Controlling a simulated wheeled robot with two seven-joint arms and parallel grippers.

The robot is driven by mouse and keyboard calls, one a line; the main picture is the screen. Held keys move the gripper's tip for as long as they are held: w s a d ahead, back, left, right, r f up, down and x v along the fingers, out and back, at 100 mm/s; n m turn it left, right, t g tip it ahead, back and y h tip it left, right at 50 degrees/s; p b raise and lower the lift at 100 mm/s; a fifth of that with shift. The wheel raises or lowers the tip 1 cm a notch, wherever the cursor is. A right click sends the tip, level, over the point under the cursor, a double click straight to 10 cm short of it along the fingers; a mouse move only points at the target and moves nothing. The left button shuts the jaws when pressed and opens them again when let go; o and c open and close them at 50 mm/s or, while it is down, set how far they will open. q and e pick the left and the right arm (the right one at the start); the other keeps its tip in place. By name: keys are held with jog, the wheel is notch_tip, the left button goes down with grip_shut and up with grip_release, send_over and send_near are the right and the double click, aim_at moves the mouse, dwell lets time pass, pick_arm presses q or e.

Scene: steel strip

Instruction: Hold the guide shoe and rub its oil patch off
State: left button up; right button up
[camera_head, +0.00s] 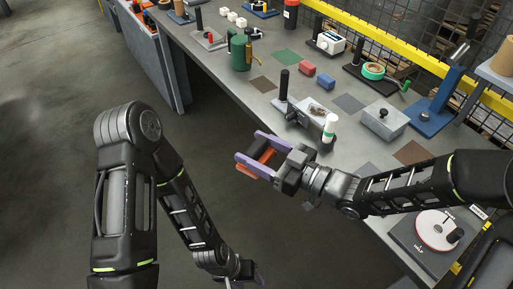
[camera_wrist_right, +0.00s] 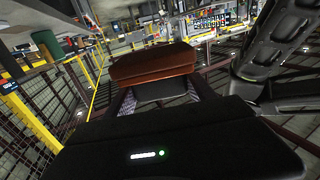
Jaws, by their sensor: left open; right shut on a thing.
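A grey metal piece with a black upright handle (camera_head: 283,86) stands on the bench and has a dark brownish patch (camera_head: 317,111) on its top; it looks like the guide shoe. My right gripper (camera_head: 258,157) is in front of the bench edge, apart from this piece, shut on a red-brown block. The block (camera_wrist_right: 153,64) shows between the fingers in the right wrist view. My left gripper (camera_head: 243,276) hangs low over the floor, away from the bench, open and partly cut off by the bottom edge.
A green bottle (camera_head: 239,52) stands further back. The floor at left is clear.

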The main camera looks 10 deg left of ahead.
jog(key=w+d+f+m+t+h, duration=0.2)
jog(key=w+d+m+t+h, duration=0.1)
jog(key=d, duration=0.6)
jog(key=w+d+f+m+t+h, duration=0.2)
jog(key=w+d+m+t+h, duration=0.2)
jog(key=w+d+m+h, duration=0.2)
jog(key=w+d+f+m+t+h, duration=0.1)
jog(key=w+d+m+t+h, duration=0.3)
jog(key=d, duration=0.9)
jog(key=w+h, duration=0.1)
jog(key=h, duration=0.2)
jog(key=shift+w+d+f+h, duration=0.25)
jog(key=shift+d+f+h, duration=0.05)
jog(key=shift+d+f, duration=0.1)
